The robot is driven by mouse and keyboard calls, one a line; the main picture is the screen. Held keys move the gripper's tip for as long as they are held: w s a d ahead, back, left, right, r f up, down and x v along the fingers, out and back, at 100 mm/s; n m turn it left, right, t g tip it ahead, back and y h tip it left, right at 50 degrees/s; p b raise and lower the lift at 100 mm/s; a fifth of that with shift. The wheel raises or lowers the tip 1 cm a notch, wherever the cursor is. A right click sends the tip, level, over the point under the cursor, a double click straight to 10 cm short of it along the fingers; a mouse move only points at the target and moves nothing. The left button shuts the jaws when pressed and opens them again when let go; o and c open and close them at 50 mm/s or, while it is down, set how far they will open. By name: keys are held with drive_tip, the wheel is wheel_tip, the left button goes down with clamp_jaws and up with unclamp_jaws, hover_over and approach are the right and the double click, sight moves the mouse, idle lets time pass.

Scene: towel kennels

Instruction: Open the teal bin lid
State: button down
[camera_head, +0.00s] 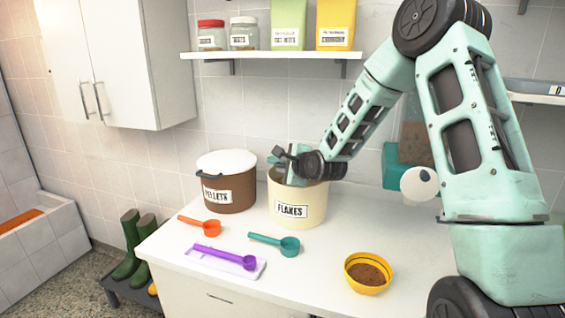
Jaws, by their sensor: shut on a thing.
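The cream bin (257,203) labelled FLAKES stands on the white counter, its rim partly hidden by my arm. My gripper (281,157) is at the top of this bin, at the back left of its mouth. It is shut on a small teal piece (297,179) at the rim. The piece looks like part of the teal lid, but it is small and partly covered by the gripper, so its tilt is unclear. A brown bin (230,190) labelled PELLETS, with a white lid (226,162) on it, stands just to the left.
An orange scoop (206,226), a purple scoop (225,256) on a white tray and a teal scoop (287,245) lie in front of the bins. A yellow bowl (367,273) of brown food is at front right. A shelf (270,55) with jars hangs above.

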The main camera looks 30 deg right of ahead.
drive_tip(key=shift+m+g+y, duration=0.6)
drive_tip(key=shift+g, duration=0.3)
drive_tip(key=d+r+p, duration=0.1)
drive_tip(key=r+p, duration=0.1)
drive_tip(key=p, duration=0.1)
drive_tip(key=w+d+r+p, duration=0.1)
drive_tip(key=r+p, duration=0.2)
drive_tip(key=w+d+r+p, duration=0.1)
drive_tip(key=r+p, duration=0.2)
drive_tip(key=shift+w+d+r, duration=0.15)
drive_tip(key=shift+w+r, duration=0.1)
drive_tip(key=w+d+r+p, duration=0.2)
drive_tip(key=w+d+r, duration=0.5)
drive_tip(key=d, duration=0.3)
drive_tip(key=shift+w, duration=0.2)
drive_tip(key=shift+f, duration=0.1)
drive_tip(key=c, duration=1.5)
unclamp_jaws()
drive_tip(key=shift+w, duration=0.1)
